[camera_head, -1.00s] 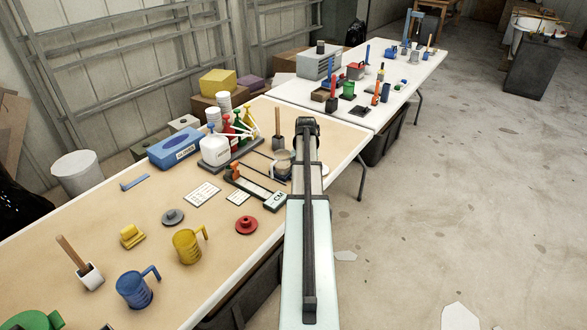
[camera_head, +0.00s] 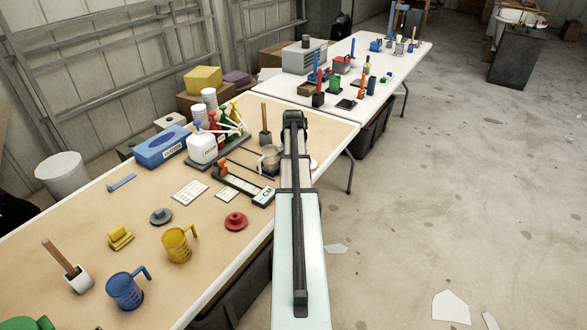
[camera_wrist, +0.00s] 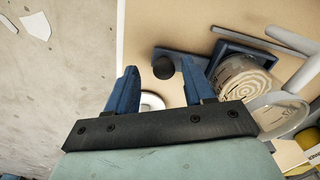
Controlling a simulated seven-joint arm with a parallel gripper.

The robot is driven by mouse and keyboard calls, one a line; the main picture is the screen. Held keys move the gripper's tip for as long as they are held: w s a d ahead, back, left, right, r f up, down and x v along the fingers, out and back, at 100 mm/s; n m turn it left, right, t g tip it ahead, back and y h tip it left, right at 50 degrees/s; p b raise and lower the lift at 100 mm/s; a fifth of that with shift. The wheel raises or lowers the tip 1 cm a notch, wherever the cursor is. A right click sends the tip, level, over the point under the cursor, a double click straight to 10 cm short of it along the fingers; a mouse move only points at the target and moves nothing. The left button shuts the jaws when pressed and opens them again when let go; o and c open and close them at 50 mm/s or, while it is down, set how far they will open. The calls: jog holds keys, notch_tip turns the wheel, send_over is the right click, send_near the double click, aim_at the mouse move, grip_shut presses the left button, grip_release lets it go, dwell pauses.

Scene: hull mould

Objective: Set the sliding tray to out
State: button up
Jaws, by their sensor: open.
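The sliding tray appears to be the dark blue plate (camera_wrist: 236,46) in the wrist view, between two grey rails, with a round pot of wood-grain look (camera_wrist: 243,78) on it. A blue strip with a dark round knob (camera_wrist: 163,68) sticks out from its left side. My gripper (camera_wrist: 160,78) is open, its two blue fingers apart. In the picture the knob lies between the fingertips; I cannot tell whether they reach down to it. In the head view the pot (camera_head: 270,157) shows at the rails beside my arm, which hides my gripper and the knob.
A white disc (camera_wrist: 152,103) lies on the table below my fingers. The table's right edge is close, with open floor (camera_head: 420,220) beyond.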

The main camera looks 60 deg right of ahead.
notch_tip(320, 180, up, 13)
dwell(0.6)
jog(key=shift+r, duration=0.1)
dwell(0.3)
